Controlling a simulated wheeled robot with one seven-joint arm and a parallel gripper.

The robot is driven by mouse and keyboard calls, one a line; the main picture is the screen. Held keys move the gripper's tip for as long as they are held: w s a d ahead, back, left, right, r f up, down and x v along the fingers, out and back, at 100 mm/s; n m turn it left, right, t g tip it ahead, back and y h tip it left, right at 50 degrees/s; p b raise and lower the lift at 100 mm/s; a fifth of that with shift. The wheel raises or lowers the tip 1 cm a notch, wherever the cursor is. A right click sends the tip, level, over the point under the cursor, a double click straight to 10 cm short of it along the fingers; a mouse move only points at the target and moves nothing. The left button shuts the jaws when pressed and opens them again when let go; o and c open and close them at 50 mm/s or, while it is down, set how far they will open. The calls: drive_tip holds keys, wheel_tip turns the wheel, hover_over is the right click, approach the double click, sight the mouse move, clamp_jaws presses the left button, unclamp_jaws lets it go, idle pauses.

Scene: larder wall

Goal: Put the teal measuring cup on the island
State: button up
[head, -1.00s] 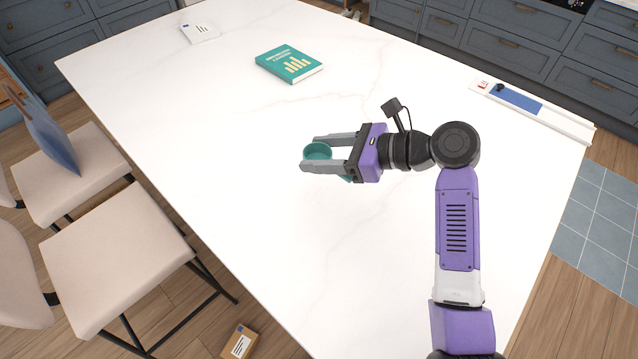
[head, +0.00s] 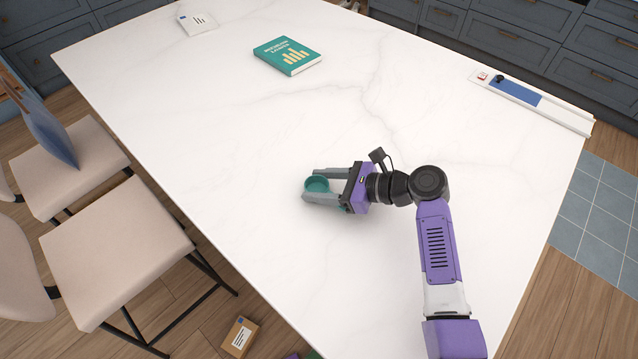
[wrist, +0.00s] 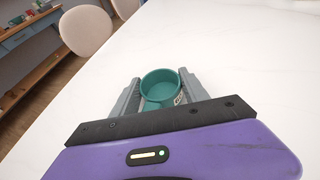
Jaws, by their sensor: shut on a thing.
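The teal measuring cup (head: 317,184) is between the fingers of my gripper (head: 318,186), over the white island top (head: 240,140). In the wrist view the cup (wrist: 160,84) is upright with its open side up, and the gripper (wrist: 160,90) has a grey finger on each side of it. The gripper is shut on the cup. Its handle runs back toward the palm and is partly hidden. The cup is low over the island; I cannot tell whether its base touches the surface.
A teal book (head: 287,56) lies toward the back of the island, with a white packet (head: 197,23) farther left. A white tray with a blue panel (head: 515,93) lies at the right edge. Cream chairs (head: 115,250) stand at left. The marble around the gripper is clear.

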drive_tip(key=shift+f, duration=0.15)
drive_tip(key=o, duration=1.4)
drive_tip(key=shift+c, duration=0.2)
drive_tip(key=shift+r, duration=0.2)
drive_tip(key=v, duration=1.2)
drive_tip(key=shift+s+f+b, duration=0.1)
drive_tip(key=shift+b, duration=0.25)
